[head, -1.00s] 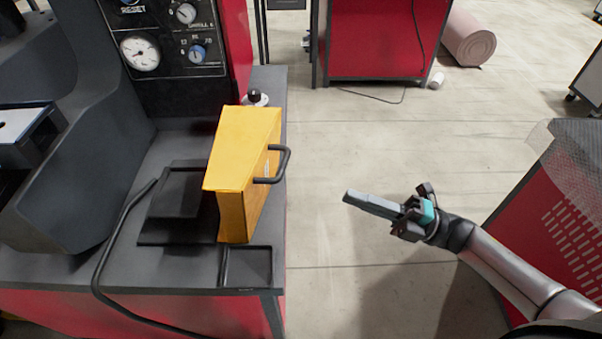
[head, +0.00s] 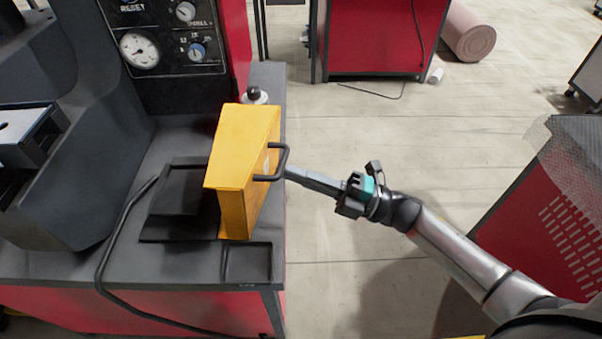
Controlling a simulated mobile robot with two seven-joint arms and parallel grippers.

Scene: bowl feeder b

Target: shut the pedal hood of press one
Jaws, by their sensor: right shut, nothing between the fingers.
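My right gripper (head: 290,173) is shut and empty. Its fingertips are at the right side of the handle, very close to it; I cannot tell whether they touch. My left gripper is not in view.
A black cable (head: 118,232) runs along the press's front left. A small knob-topped fitting (head: 256,96) sits behind the hood. A red cabinet (head: 385,40) and a rolled mat (head: 468,34) stand at the back. A red perforated unit (head: 560,205) is at the right. Open floor lies between.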

